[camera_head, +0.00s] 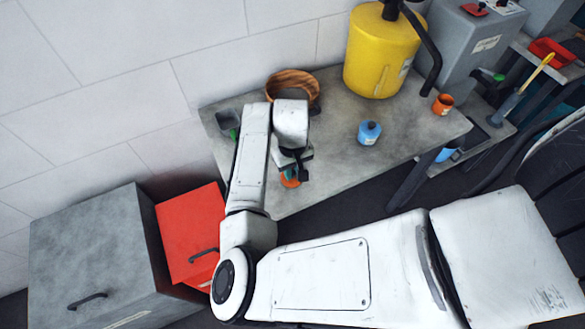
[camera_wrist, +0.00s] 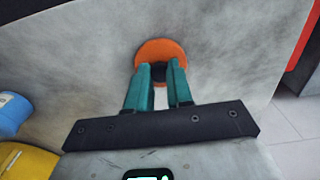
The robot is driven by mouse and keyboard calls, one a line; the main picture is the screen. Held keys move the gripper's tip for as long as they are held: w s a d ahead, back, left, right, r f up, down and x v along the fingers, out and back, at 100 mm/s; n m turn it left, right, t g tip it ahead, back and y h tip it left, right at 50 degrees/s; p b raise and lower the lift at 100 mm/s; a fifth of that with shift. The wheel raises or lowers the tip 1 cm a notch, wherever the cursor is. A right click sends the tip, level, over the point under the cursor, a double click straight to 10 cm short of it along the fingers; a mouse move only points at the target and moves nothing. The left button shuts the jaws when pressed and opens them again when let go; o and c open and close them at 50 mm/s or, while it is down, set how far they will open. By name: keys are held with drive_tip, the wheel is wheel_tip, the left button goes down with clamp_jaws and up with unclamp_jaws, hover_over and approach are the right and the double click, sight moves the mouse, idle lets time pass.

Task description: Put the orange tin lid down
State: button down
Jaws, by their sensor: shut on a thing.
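The orange tin lid (camera_wrist: 160,49) is a round disc at the tips of my gripper (camera_wrist: 160,72) in the wrist view. The two teal fingers are closed on a dark part at its middle, likely a knob. In the head view, part of the orange lid (camera_head: 290,179) shows just below my gripper (camera_head: 294,171), over the front part of the grey table (camera_head: 330,175). The rest of the lid is hidden by the gripper there. I cannot tell whether the lid touches the table or hangs just above it.
A wooden bowl (camera_head: 292,88), a yellow canister (camera_head: 383,50), a blue bottle (camera_head: 369,133) and an orange cup (camera_head: 443,104) stand on the table. A grey container (camera_head: 230,121) is at its left edge. The tabletop between the gripper and the blue bottle is clear.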

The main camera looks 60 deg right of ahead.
drive_tip(key=shift+f, duration=0.3)
drive_tip(key=shift+f, duration=0.15)
drive_tip(key=c, duration=1)
unclamp_jaws()
wheel_tip(320, 180, up, 12)
drive_tip(key=b, duration=0.1)
drive_tip(key=s+d+r+n+t+h, duration=0.15)
drive_tip(key=d+r+h, duration=0.3)
drive_tip(key=d, duration=0.45)
drive_tip(key=n, duration=0.3)
approach(293, 172)
drive_tip(key=s+d, duration=0.4)
drive_tip(key=d, duration=0.1)
drive_tip(key=s+a+f+y, duration=0.1)
drive_tip(key=s+a+f, duration=0.1)
drive_tip(key=a, duration=0.2)
drive_tip(key=s+a+f+n+y, duration=0.1)
drive_tip(key=s+a+f+y, duration=0.1)
drive_tip(key=s+a, duration=0.1)
drive_tip(key=s+a+f+y, duration=0.1)
drive_tip(key=s+a+f, duration=0.1)
drive_tip(key=a, duration=0.4)
drive_tip(key=shift+s+f+n+g, duration=0.25)
drive_tip(key=shift+s+f+n, duration=0.1)
drive_tip(key=shift+s, duration=0.35)
